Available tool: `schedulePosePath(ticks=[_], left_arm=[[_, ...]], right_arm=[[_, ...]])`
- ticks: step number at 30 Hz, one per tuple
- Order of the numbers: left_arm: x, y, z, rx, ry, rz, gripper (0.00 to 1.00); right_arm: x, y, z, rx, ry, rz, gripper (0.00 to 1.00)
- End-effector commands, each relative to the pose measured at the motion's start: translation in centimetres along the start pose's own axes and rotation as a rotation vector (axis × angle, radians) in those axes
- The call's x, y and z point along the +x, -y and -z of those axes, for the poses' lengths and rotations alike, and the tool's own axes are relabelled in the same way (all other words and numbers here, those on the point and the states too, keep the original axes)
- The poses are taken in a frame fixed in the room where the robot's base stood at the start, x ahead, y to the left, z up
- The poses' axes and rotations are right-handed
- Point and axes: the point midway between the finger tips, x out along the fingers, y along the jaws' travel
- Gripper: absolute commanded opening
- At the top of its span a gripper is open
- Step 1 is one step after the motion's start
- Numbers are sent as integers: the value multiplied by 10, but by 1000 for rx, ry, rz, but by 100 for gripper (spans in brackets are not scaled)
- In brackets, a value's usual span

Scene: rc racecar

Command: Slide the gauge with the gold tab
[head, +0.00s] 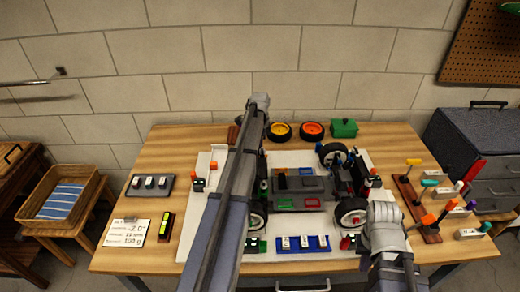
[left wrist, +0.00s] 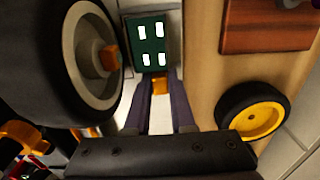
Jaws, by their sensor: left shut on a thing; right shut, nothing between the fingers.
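In the left wrist view, a dark green gauge block (left wrist: 147,45) with white marks lies on a pale surface. A gold tab (left wrist: 160,85) sits at its near edge. My left gripper (left wrist: 160,97) is shut on the gold tab, its two dark fingers on either side of it. In the head view my left arm covers this spot, so gauge, tab and left fingertips are hidden there. My right gripper (head: 385,245) is low at the right of the car, shut and empty; its fingertips are hard to make out.
The racecar (head: 298,185) stands on a white board, its tyre (left wrist: 75,65) close beside my left gripper. A yellow-rimmed wheel (left wrist: 252,120) lies on the wooden table. A blue block (head: 302,243) and an orange-rimmed wheel (head: 312,131) are nearby. Screwdrivers (head: 428,218) stand at the right.

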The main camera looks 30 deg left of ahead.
Motion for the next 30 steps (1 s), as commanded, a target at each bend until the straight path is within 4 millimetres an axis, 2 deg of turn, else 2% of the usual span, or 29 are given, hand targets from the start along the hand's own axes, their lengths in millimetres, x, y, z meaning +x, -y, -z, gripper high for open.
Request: schedulePosePath(ticks=[25,30], left_arm=[[0,0,0,0,0,0,0],[0,-17,0,0,0,0,0]], right_arm=[[0,0,0,0,0,0,0],[0,0,0,0,0,0,0]])
